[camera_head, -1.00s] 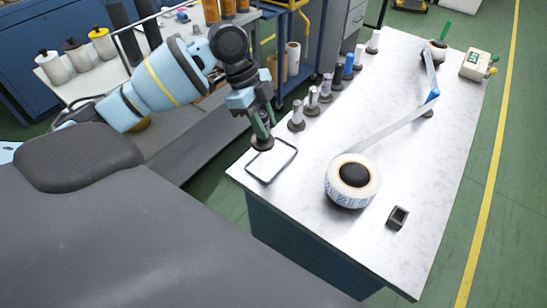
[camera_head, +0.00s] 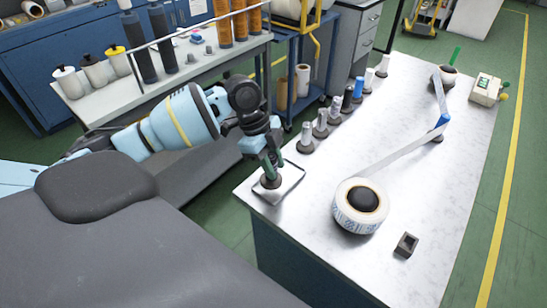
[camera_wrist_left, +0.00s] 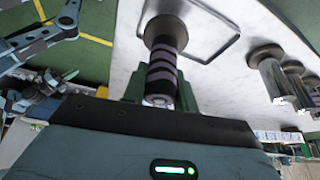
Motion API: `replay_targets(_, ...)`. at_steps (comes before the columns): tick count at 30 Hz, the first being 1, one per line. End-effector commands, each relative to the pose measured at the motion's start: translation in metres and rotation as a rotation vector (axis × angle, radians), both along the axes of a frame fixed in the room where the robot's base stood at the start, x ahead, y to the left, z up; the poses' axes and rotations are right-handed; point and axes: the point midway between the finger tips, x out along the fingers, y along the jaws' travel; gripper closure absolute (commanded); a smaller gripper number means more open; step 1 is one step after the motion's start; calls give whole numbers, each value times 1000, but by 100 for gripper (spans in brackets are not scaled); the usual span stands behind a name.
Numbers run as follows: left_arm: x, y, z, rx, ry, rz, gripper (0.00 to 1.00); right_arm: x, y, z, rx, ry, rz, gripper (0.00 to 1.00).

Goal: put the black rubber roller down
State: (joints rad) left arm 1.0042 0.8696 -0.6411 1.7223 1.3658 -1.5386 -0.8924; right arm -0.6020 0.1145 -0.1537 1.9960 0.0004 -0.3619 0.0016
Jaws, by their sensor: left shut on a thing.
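The black rubber roller shows in the left wrist view (camera_wrist_left: 162,62) as a dark cylinder with grey bands and a wide dark end disc. My left gripper (camera_head: 270,164) is shut on it, with green fingers on either side. The roller points down, disc end lowest, at the black rectangular outline (camera_head: 301,174) on the near left corner of the white table (camera_head: 320,215). The disc appears inside the outline, toward its left side. I cannot tell whether it touches the surface. My right gripper is out of view.
Several rollers stand in a row along the table's left edge, the nearest a grey one (camera_head: 306,142). A white label roll (camera_head: 350,222) with a black core and a small dark square block (camera_head: 406,245) lie to the right. A web strip (camera_head: 400,150) runs toward the back.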

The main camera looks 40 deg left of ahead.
Motion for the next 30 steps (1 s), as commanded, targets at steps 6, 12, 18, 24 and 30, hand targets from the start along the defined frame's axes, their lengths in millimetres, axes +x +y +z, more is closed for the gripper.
replay_targets(6, 2, 0, -25, -4, -6, 1, 100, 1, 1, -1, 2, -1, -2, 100)
replay_targets(12, 2, 0, -29, -3, -9, 2, 100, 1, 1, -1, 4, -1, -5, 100)
replay_targets(18, 2, 0, -30, -3, -9, 1, 100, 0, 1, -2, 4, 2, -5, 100)
replay_targets(24, 0, 0, -34, 1, 0, 1, 51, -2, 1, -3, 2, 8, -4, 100)
replay_targets(30, 0, 0, -34, 1, 0, 1, 50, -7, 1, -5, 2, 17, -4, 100)
